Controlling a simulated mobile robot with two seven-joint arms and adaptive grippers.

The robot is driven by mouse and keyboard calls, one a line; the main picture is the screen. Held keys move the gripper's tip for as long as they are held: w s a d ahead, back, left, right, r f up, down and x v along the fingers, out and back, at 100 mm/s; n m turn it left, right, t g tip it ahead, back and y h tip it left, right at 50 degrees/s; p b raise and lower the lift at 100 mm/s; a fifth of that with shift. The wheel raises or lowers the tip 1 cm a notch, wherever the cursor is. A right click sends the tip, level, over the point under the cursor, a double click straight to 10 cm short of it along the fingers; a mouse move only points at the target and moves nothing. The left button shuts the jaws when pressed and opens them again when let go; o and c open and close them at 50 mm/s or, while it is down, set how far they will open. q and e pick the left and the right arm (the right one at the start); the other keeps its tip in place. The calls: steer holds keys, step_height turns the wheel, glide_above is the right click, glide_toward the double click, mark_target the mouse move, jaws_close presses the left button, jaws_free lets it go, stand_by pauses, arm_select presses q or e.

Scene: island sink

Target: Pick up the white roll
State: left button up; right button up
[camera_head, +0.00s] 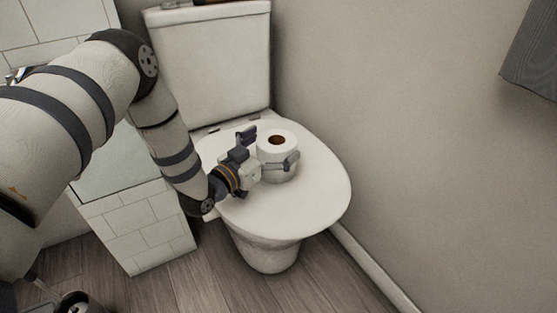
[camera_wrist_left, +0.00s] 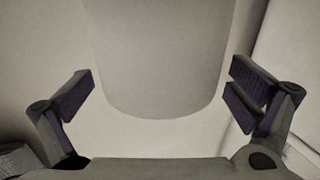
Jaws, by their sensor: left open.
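The white roll (camera_head: 278,146) stands upright on the closed toilet lid (camera_head: 315,200), with its brown core facing up. My left gripper (camera_head: 270,147) is open at the roll's left side. One dark finger is beyond the roll's left side and the other crosses in front of its lower right side. In the left wrist view, the pale rounded shape between the two spread fingers appears to be the roll (camera_wrist_left: 160,70), close up. Gaps show between it and both fingers (camera_wrist_left: 162,95). My right gripper is not in view.
The toilet tank (camera_head: 210,65) rises behind the lid. A white tiled block (camera_head: 140,225) stands to the left, below my left arm. A plain wall is on the right, with a dark grey cloth (camera_head: 530,55) at the upper right. The lid's front is clear.

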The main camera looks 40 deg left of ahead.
arm_select(q)
steer(key=shift+w, duration=0.65)
steer(key=c, duration=1.3)
steer(key=shift+r, duration=0.1)
